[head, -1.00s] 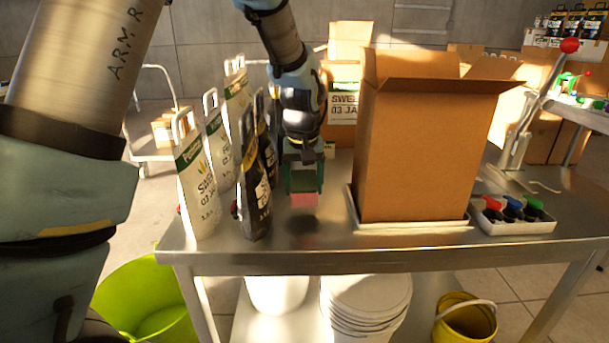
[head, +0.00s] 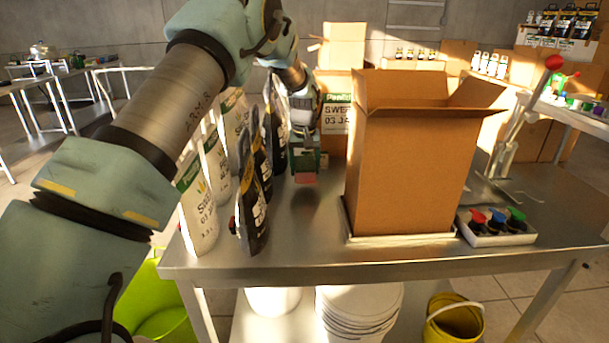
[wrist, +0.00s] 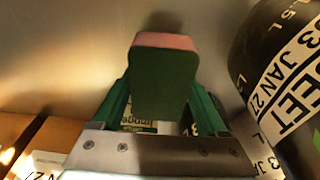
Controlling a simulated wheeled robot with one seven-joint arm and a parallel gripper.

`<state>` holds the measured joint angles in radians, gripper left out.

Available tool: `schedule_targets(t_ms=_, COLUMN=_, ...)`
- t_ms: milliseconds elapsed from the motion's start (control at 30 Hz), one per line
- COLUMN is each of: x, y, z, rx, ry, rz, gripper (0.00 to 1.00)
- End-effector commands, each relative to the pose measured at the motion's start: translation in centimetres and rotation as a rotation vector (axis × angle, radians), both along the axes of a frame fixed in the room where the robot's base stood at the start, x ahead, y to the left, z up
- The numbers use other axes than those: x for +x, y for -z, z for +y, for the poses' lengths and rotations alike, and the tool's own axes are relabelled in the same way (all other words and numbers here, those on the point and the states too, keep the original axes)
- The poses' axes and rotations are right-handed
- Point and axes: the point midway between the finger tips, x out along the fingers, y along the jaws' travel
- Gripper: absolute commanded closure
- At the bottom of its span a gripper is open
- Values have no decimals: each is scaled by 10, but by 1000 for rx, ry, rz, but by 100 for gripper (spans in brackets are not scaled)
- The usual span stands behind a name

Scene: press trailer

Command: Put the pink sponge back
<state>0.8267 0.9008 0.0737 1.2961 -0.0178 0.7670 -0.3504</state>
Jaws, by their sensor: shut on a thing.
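The pink sponge (head: 305,178) hangs at the tip of my gripper (head: 307,160), between the bags and the tall open box on the metal table. In the wrist view the sponge shows a dark green face and a pink edge (wrist: 165,41). The green fingers of my gripper (wrist: 160,105) are shut on it from both sides. The sponge is above the tabletop, with a dark shadow below it. The far side of the sponge is hidden.
Black and white bags (head: 251,210) stand close on the left of my gripper. The open cardboard box (head: 405,165) stands on its right in a shallow white tray. The table front (head: 320,255) between bags and box is clear.

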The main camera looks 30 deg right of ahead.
Motion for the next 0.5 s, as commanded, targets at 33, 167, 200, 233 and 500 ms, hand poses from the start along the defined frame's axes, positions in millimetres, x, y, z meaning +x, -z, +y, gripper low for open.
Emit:
schedule_targets(t_ms=33, x=-2, y=6, z=1, rx=5, ry=0, rz=6, gripper=100)
schedule_targets(t_ms=167, x=-2, y=25, z=2, rx=5, ry=0, rz=6, gripper=100)
schedule_targets(t_ms=200, x=-2, y=30, z=1, rx=4, ry=0, rz=5, gripper=100)
schedule_targets(t_ms=233, x=-2, y=32, z=1, rx=3, ry=0, rz=3, gripper=100)
schedule_targets(t_ms=500, x=-1, y=36, z=1, rx=2, ry=0, rz=2, gripper=100)
